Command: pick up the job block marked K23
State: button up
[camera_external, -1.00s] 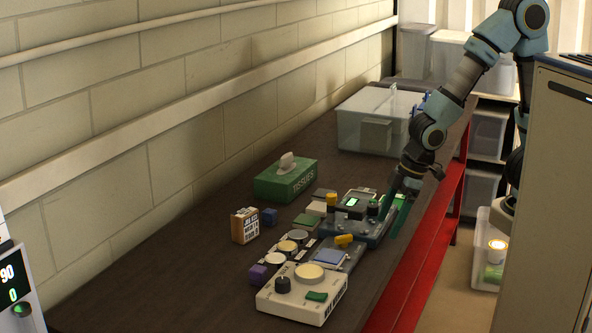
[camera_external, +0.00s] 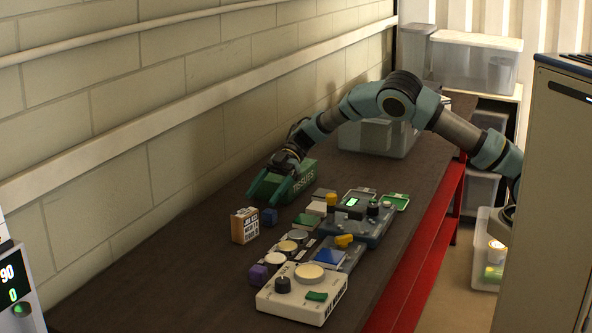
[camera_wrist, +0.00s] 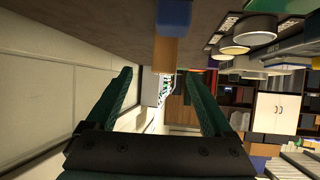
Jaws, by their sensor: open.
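No K23 mark can be read in either view, so I cannot tell which block carries it. A purple block (camera_external: 258,274) stands nearer the front, left of the cream control box.
Control units, including the cream one (camera_external: 303,300), crowd the bench's right side. A clear bin (camera_external: 398,140) stands behind. The wall borders the left.

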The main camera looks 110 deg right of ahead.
aim_at(237, 234)
jog(key=p+x, duration=0.1)
jog(key=x, duration=0.4)
jog(key=shift+w+a, duration=0.15)
jog(key=p+x, duration=0.1)
jog(key=x, duration=0.1)
jog(key=p+x, duration=0.2)
jog(key=x, duration=0.1)
jog(key=shift+a, duration=0.3)
grip_shut()
